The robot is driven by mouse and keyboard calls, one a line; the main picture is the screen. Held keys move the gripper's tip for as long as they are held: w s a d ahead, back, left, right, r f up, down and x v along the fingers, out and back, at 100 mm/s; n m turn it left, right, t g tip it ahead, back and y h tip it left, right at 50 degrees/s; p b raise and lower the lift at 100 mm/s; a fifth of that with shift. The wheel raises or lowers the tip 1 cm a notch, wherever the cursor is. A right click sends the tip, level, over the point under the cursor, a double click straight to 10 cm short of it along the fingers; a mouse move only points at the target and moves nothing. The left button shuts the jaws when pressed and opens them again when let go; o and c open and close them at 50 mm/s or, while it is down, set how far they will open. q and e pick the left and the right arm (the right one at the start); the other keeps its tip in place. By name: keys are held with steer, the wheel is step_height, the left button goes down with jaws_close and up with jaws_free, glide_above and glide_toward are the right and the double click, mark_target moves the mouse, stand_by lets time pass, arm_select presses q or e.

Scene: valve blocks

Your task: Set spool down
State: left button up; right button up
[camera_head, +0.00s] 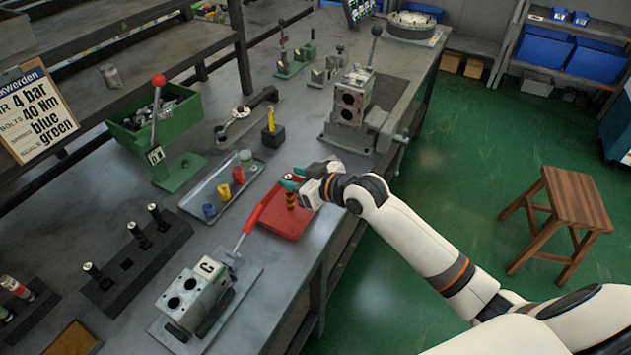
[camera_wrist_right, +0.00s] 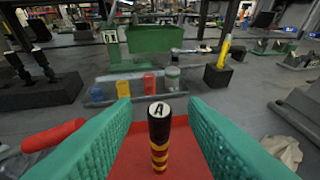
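The spool is a dark pin with yellow-orange bands and a white cap marked A. It stands upright on a red tray (camera_head: 279,222), and the spool (camera_head: 291,201) shows just below my right gripper (camera_head: 292,183). In the right wrist view the spool (camera_wrist_right: 159,137) is between the two teal fingers (camera_wrist_right: 160,104), with the red tray (camera_wrist_right: 185,160) under it. Red shows on both sides of the spool, so the fingers are apart and not touching it. My left gripper is not in view.
A valve block marked G (camera_head: 197,292) has a lever with a red handle (camera_head: 261,207) reaching beside the tray. Another valve block (camera_head: 351,100) stands behind. A grey tray with coloured cups (camera_head: 222,191) lies to the left. A black rack (camera_head: 135,258) holds several similar spools.

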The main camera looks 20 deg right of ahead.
steer(key=v, duration=0.9)
steer(key=shift+s+r, duration=0.2)
steer(key=shift+s, duration=0.05)
steer(key=s+a+f+m+g+h, duration=0.1)
steer(key=s+f+g+h, duration=0.15)
steer(key=s+f, duration=0.4)
steer(key=s+f+m+g+h, duration=0.1)
steer(key=s+f+g+h, duration=0.2)
steer(key=s, duration=0.7)
steer(key=s+a+f+m+g+h, duration=0.1)
steer(key=s+f+m+g, duration=0.15)
steer(key=s+f, duration=0.45)
step_height(320, 180, down, 26)
steer(key=s+n+g, duration=0.1)
steer(key=s+g, duration=0.1)
steer(key=s, duration=0.1)
steer(key=s+d+f+g, duration=0.1)
steer(key=s+d+f, duration=0.2)
steer(key=s+f, duration=1.1)
steer(key=shift+s+d+f, duration=0.15)
steer(key=shift+s+f, duration=0.1)
steer(key=shift+s, duration=0.35)
